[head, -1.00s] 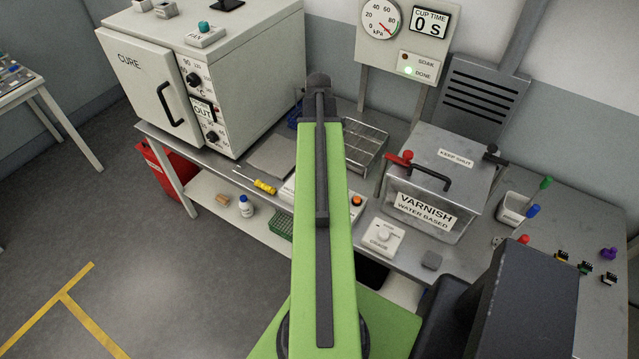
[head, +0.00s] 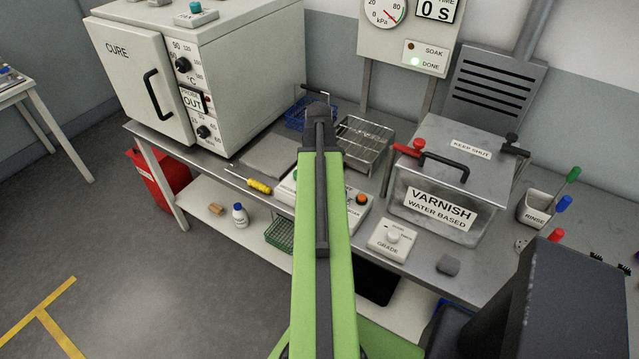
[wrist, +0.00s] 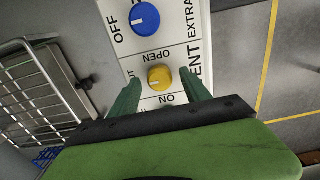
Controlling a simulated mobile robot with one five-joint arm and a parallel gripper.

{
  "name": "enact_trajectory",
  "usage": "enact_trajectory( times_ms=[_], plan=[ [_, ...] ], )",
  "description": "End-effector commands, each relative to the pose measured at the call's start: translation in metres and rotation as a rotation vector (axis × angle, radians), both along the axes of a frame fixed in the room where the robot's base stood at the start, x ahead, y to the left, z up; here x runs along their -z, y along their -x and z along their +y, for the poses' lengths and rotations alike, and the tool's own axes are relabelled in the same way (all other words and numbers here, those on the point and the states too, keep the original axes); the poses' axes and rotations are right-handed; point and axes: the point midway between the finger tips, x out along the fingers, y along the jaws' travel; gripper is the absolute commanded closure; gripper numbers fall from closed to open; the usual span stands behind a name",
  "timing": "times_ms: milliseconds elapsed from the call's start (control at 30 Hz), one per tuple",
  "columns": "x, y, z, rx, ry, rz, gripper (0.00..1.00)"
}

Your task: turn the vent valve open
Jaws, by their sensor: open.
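The yellow knob (wrist: 160,77) sits on a white panel (wrist: 168,57) marked OPEN, with a partly hidden label reading "ENT" along its right side. A pale mark on the knob points roughly left; its exact setting is hard to read. My gripper (wrist: 162,86) is open, its two green fingers on either side of the yellow knob. I cannot tell whether they touch it. In the head view my green arm hides the gripper and the knob; part of a white panel (head: 352,212) shows beside the arm.
A blue knob (wrist: 145,18) marked OFF is just beyond the yellow one. A wire rack (wrist: 38,92) stands left of the panel. The varnish tank (head: 428,226), grade dial (head: 393,240) and cure oven (head: 245,75) share the bench. The pressure gauge (head: 384,10) hangs behind.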

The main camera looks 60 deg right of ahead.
Motion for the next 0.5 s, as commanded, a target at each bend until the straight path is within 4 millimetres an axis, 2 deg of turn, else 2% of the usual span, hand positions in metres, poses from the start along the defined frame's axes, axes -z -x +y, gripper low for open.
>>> enact_trajectory(
  times_ms=[100,500],
  plan=[
    [-0.0014,0.0001,0.0000,0.000,0.000,0.000,0.45],
    [-0.0013,0.0002,-0.0001,0.000,0.000,0.000,0.97]
  ],
)
